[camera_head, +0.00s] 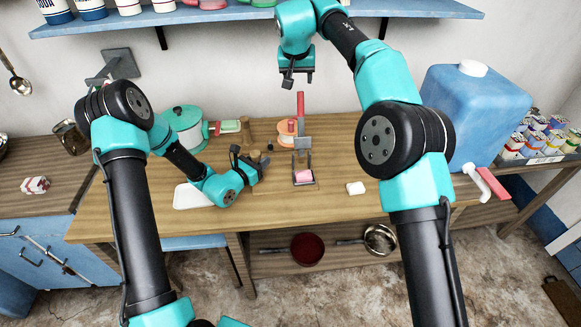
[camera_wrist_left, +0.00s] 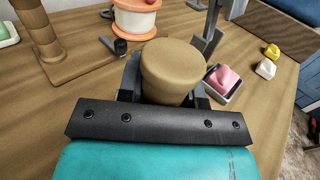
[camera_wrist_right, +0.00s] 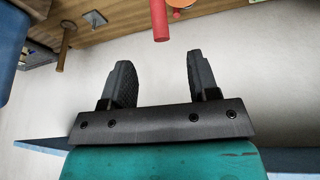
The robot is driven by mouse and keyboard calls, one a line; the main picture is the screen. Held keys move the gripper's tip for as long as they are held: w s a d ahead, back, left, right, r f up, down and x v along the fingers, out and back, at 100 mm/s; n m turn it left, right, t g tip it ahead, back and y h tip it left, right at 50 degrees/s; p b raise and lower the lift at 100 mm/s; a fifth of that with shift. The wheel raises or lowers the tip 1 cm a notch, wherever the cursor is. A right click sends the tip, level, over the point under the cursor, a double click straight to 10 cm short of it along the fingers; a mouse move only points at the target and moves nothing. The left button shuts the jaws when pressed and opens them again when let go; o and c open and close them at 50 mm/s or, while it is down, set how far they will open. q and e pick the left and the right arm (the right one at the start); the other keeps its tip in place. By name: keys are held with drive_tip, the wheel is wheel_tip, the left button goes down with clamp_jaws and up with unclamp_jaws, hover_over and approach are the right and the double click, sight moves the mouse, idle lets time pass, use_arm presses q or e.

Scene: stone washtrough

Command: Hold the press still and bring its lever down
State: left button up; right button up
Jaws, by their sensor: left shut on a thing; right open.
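The grey press (camera_head: 303,143) stands upright on the table with a pink block (camera_head: 303,175) in its base. Its red lever (camera_head: 300,104) points up. The press and pink block (camera_wrist_left: 226,78) also show in the left wrist view. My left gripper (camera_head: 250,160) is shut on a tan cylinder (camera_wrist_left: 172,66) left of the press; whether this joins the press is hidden. My right gripper (camera_head: 296,77) is open and empty above the lever. In the right wrist view, the red lever end (camera_wrist_right: 160,22) is beyond its open fingers (camera_wrist_right: 155,85).
A teal pot (camera_head: 182,120) and an orange-and-white round container (camera_head: 286,132) stand behind. A white tray (camera_head: 190,197) lies left, a pale block (camera_head: 356,188) right. A blue jug (camera_head: 470,110) stands at the right end. A shelf (camera_head: 230,14) hangs above.

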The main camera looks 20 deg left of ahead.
sight(302, 110)
drive_tip(key=shift+w+f, duration=0.1)
drive_tip(key=shift+f, duration=0.05)
drive_tip(key=shift+x, duration=5.85)
drive_tip(key=c, duration=0.8)
drive_tip(key=shift+o, duration=0.2)
drive_tip(key=shift+s+d+r, duration=0.15)
drive_tip(key=shift+s+d, duration=0.15)
drive_tip(key=shift+s, duration=0.3)
drive_tip(key=shift+s+d+r, duration=0.15)
drive_tip(key=shift+s+d, duration=0.2)
drive_tip(key=shift+s, duration=0.4)
drive_tip(key=shift+s+d, duration=0.25)
drive_tip(key=shift+s, duration=0.15)
drive_tip(key=shift+o, duration=0.2)
drive_tip(key=shift+s+d, duration=0.35)
drive_tip(key=shift+s, duration=0.4)
